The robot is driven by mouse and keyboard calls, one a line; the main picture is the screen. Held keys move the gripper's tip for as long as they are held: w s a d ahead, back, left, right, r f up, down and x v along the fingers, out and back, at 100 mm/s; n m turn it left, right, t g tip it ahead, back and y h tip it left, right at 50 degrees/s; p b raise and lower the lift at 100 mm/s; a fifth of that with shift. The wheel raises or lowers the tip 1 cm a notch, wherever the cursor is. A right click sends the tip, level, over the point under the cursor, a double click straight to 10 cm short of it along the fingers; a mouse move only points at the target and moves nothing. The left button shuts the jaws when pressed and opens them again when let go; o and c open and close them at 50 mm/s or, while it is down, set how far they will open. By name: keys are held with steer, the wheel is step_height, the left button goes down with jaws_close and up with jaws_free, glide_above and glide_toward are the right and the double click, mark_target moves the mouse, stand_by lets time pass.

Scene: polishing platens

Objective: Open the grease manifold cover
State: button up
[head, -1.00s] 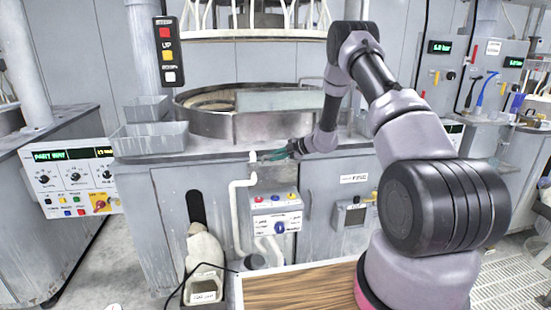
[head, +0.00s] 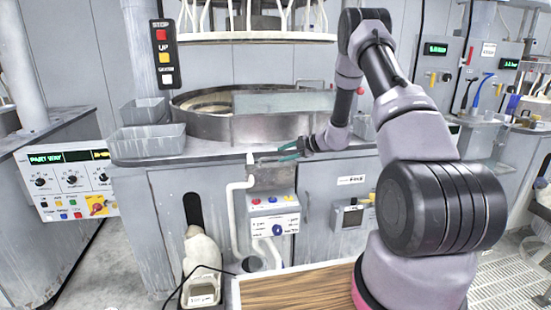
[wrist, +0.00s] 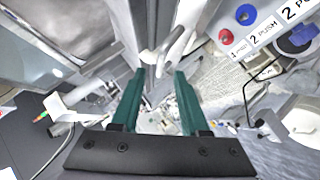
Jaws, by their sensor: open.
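My gripper (head: 283,152) is in front of the polishing machine, just below the rim of its table. Its teal fingers are apart, and nothing is clearly held between them. In the wrist view my gripper (wrist: 160,75) straddles the view of a narrow grey upright edge and a whitish pipe; I cannot tell whether it touches them. A small grey metal box (head: 273,178) sits right under my gripper, above the button panel. It may be the grease manifold with its cover, but no label or handle on it is readable.
A pale bottle-like container (head: 203,250) stands lower left. A wooden-topped surface (head: 295,288) is in front.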

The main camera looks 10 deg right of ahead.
steer(key=shift+v, duration=2.4)
steer(key=s+a+r+n+g+h, duration=0.1)
steer(key=s+a+r+n+g, duration=0.15)
steer(key=s+r+n, duration=0.7)
steer(key=s+a+r+n+g+h, duration=0.1)
steer(key=s+a+r+n, duration=0.45)
steer(key=r+n, duration=0.7)
steer(key=s+d+r+n+t+h, duration=0.1)
steer(key=s+d+r+n+h, duration=0.1)
steer(key=s+n, duration=0.6)
steer(key=s+d+r+n+t+h, duration=0.1)
steer(key=s+r+n, duration=0.3)
steer(key=s+n, duration=0.4)
steer(key=s+d+r+n+t+h, duration=0.1)
steer(key=s+d+r+n+h, duration=0.2)
steer(key=s+n, duration=0.4)
steer(key=shift+s+r+n, duration=0.3)
steer(key=shift+s+n, duration=0.1)
steer(key=shift+s, duration=0.85)
